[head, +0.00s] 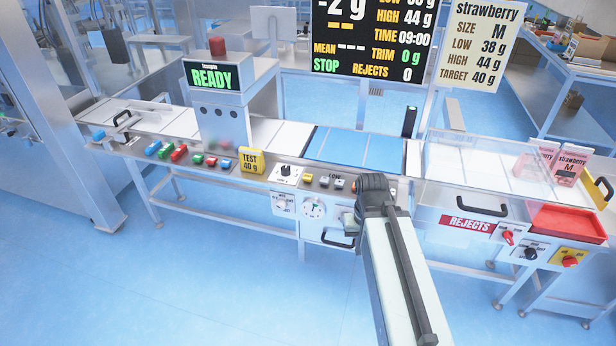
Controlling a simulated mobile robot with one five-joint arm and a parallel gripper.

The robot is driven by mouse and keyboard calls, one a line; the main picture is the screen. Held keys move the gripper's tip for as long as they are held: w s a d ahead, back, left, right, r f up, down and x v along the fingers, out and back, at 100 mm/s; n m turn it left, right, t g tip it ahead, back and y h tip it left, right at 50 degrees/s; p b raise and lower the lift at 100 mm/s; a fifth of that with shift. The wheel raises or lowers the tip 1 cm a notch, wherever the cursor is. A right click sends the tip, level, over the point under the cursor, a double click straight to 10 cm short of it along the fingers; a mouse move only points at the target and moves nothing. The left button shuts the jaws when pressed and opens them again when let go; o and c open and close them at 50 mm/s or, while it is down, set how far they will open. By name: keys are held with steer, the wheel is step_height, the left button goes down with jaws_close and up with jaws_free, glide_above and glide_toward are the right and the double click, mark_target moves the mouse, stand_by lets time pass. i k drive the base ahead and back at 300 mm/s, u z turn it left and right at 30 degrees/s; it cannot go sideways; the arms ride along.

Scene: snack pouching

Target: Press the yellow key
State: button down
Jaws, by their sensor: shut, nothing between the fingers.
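The yellow key (307,178) is a small button at the left end of a short row of keys on the front panel of the machine. Grey keys (324,181) sit just right of it. My gripper (374,184) is a dark shape at the end of my arm, right of the key row and apart from the yellow key. It is shut and empty. It covers part of the panel and of a label beginning "LOW". The dark screen (372,40) reads -2 g, HIGH 44 g, TRIM 0 g, STOP and REJECTS 0.
A black knob (286,171) and a yellow "TEST 40 g" block (251,161) stand left of the key. A dial (313,208) is below. The blue belt (355,147) behind is bare. Strawberry pouches (568,166) and a red tray (566,223) are at right.

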mark_target(307, 178)
steer(key=u, duration=0.9)
steer(key=i, duration=0.95)
steer(key=u, duration=1.4)
